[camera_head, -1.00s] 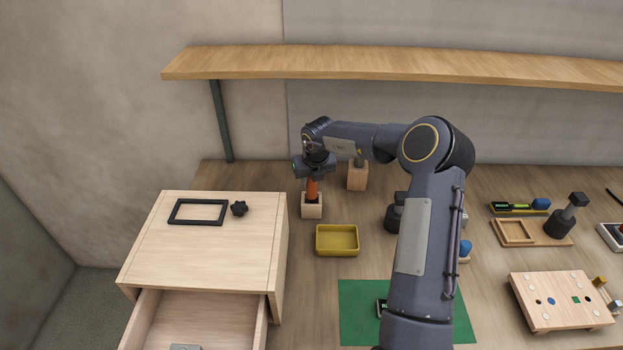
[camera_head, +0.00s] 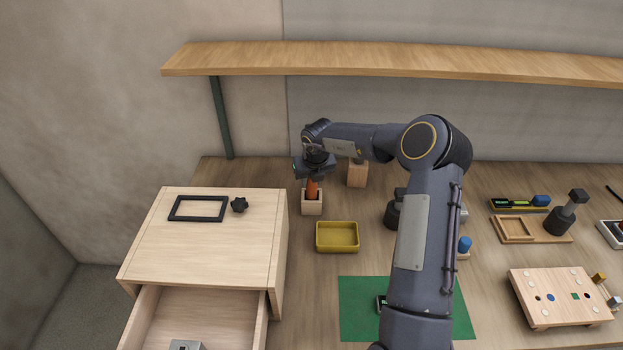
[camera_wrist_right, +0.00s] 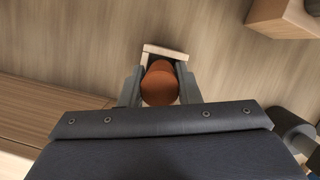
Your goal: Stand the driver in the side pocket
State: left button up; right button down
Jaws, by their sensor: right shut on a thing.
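The driver (camera_head: 312,189) has an orange handle and stands upright at the small wooden side pocket (camera_head: 312,208). Its lower part is hidden inside the pocket's walls. In the right wrist view the round end of the driver's handle (camera_wrist_right: 160,84) sits between the two fingers, with the pocket's pale rim (camera_wrist_right: 165,51) just behind it. My right gripper (camera_head: 313,177) is shut on the handle, directly above the pocket. My left gripper is not in view.
A yellow tray (camera_head: 337,237) lies in front of the pocket. A wooden block (camera_head: 357,174) stands behind and to the right. A cabinet (camera_head: 205,260) with an open drawer is at the left. A shelf (camera_head: 400,60) runs above.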

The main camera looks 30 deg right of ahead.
jog(key=shift+f, duration=0.35)
dwell(0.3)
jog(key=shift+f, duration=0.25)
grip_release()
dwell(0.5)
jog(key=shift+r, duration=0.1)
jog(key=v, duration=0.8)
jog(key=shift+s+r, duration=0.15)
jog(key=shift+r, duration=0.25)
dwell(0.9)
jog(key=shift+a, duration=0.1)
dwell(0.4)
